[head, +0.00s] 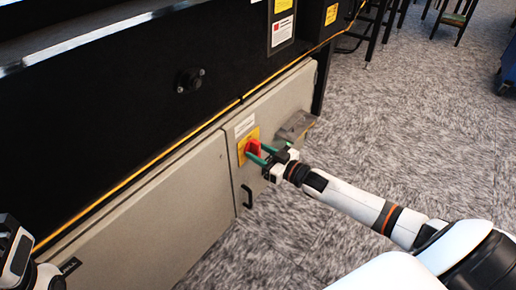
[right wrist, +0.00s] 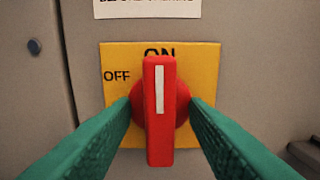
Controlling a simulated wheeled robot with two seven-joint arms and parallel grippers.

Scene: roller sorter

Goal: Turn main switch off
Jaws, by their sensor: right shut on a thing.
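The main switch is a red rotary knob (right wrist: 160,115) with a white stripe, on a yellow plate (right wrist: 204,62) marked ON at the top and OFF at the left. The stripe stands upright, pointing to ON. In the head view the red knob (head: 254,148) is on the beige cabinet front. My right gripper (head: 258,153) has green fingers, one on each side of the knob, shut on it. The fingers also show in the right wrist view (right wrist: 160,122). My left gripper (head: 14,250) is at the lower left edge, partly cut off; its fingers cannot be made out.
The beige cabinet (head: 170,215) runs below the black machine body (head: 120,110). A black door handle (head: 247,196) is below the switch, and a grey box-like ledge (head: 296,124) sticks out to its right. The carpeted floor (head: 420,130) to the right is largely clear.

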